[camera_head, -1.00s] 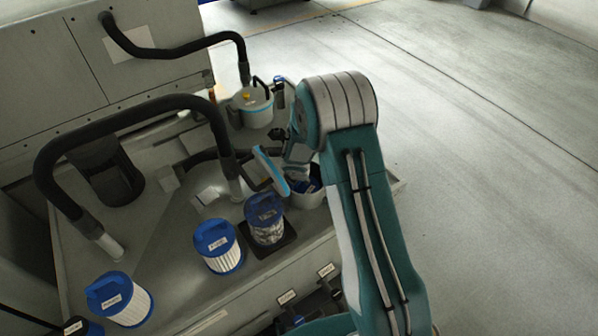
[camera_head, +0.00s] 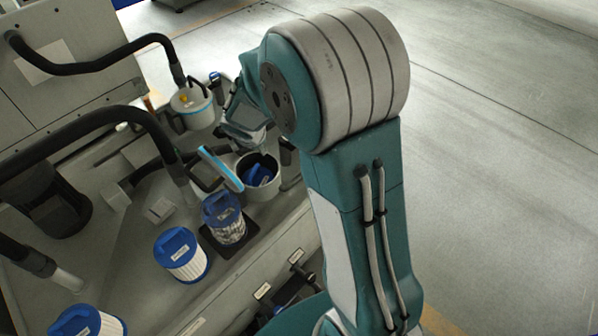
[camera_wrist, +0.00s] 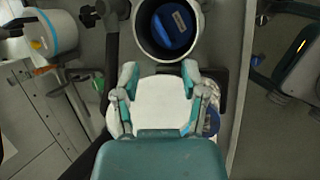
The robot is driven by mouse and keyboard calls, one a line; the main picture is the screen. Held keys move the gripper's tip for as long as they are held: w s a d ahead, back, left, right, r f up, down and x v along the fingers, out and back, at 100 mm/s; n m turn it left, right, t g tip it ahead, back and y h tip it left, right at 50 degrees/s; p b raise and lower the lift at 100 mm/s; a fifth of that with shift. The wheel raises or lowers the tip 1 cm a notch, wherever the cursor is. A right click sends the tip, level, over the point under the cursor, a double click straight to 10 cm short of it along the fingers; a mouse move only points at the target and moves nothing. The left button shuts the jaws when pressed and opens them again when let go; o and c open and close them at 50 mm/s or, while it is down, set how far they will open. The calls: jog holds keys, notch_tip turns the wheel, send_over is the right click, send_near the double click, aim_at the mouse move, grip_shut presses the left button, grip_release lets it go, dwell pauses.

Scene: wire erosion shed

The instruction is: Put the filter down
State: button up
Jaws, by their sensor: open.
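A blue-capped filter (camera_head: 258,174) sits inside a round open canister (camera_head: 262,191); in the wrist view the blue cap (camera_wrist: 172,27) shows within the canister rim. A blue-edged lid (camera_head: 222,168) stands tilted open beside the canister. My gripper (camera_wrist: 160,82) is open above a white panel (camera_wrist: 155,108), probably this lid, with one finger near each side. I cannot tell whether they touch. In the head view my arm hides most of the gripper. A grey, dirty-looking filter (camera_head: 226,224) stands on a black mat (camera_head: 236,247). A cleaner white filter (camera_head: 183,257) stands to its left.
Another blue-capped filter (camera_head: 88,322) is at the lower left. A white lidded pot (camera_head: 194,108) stands behind the canister. Black hoses (camera_head: 85,120) arch over the bench. The floor (camera_head: 500,150) to the right is open.

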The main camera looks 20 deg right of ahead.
jog(key=s+d+r+m, duration=0.2)
jog(key=s+r+m, duration=1.3)
jog(key=s+r, duration=0.25)
jog(key=s+a+m+y, duration=0.1)
jog(key=s+m+y, duration=0.1)
jog(key=s+m, duration=0.3)
jog(key=s, duration=0.4)
jog(key=shift+s+a+r+m+t+y, duration=0.25)
jog(key=shift+a+r+m+t+y, duration=0.05)
jog(key=shift+a+r, duration=0.1)
